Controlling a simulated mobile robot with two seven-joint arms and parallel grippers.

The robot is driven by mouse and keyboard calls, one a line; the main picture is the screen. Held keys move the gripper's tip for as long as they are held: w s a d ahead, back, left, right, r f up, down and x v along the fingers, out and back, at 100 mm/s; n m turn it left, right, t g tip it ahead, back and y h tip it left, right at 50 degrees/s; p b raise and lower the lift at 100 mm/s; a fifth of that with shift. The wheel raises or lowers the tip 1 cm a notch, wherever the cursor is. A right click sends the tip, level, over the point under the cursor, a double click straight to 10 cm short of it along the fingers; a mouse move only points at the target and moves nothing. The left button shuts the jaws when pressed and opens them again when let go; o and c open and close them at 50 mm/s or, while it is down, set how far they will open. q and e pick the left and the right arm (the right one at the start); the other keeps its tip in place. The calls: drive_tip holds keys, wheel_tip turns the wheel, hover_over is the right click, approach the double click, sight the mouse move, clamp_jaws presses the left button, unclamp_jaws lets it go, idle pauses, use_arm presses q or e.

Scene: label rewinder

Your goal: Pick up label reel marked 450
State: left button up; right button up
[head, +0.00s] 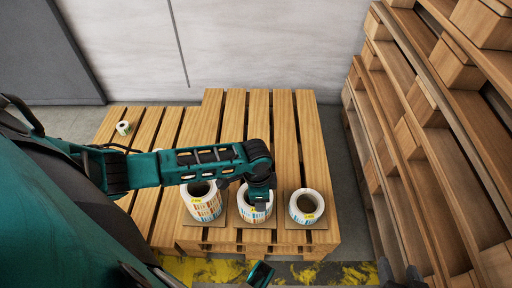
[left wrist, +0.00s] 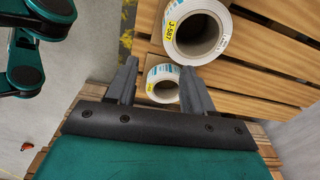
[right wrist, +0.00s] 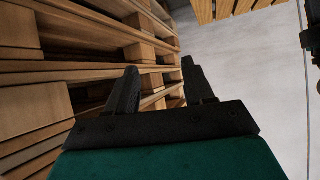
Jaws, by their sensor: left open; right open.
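Three white label reels with yellow tags stand on brown squares on the pallet's near side: a tall left reel (head: 203,206), a middle reel (head: 248,213) and a right reel (head: 306,218). No 450 marking is readable. My left gripper (head: 261,199) is over the middle reel and partly hides it. In the left wrist view, my open left gripper (left wrist: 158,78) has a small-looking reel (left wrist: 152,85) between its fingers in the picture, apparently below them. A large reel tagged J-587 (left wrist: 172,29) is above it. My right gripper (head: 399,272) is open and empty, low at right.
The slatted wooden pallet (head: 310,140) carries a small roll (head: 123,128) at far left. A tall stack of pallets (head: 415,130) stands to the right, close beside my right gripper in the right wrist view. Worn yellow floor marking (head: 215,270) runs along the front.

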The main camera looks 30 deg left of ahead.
use_arm(q)
drive_tip(key=a+f, duration=0.1)
drive_tip(key=a, duration=0.1)
drive_tip(key=b, duration=0.4)
hover_over(255, 210)
drive_tip(key=shift+g+y, duration=0.3)
wheel_tip(255, 210, down, 6)
drive_tip(key=shift+d+f, duration=0.1)
drive_tip(key=shift+f, duration=0.5)
wheel_tip(255, 210, down, 4)
drive_tip(key=b, duration=0.3)
drive_tip(key=shift+w+f, duration=0.15)
drive_tip(key=shift+f, duration=0.3)
drive_tip(key=c, duration=0.9)
clamp_jaws()
use_arm(e)
drive_tip(key=shift+y, duration=0.3)
drive_tip(key=f, duration=0.1)
drive_tip(key=a+f, duration=0.1)
drive_tip(key=f, duration=0.2)
drive_tip(key=shift+w+a+f, duration=0.15)
drive_tip(key=shift+w+a, duration=0.1)
drive_tip(key=shift+w, duration=0.1)
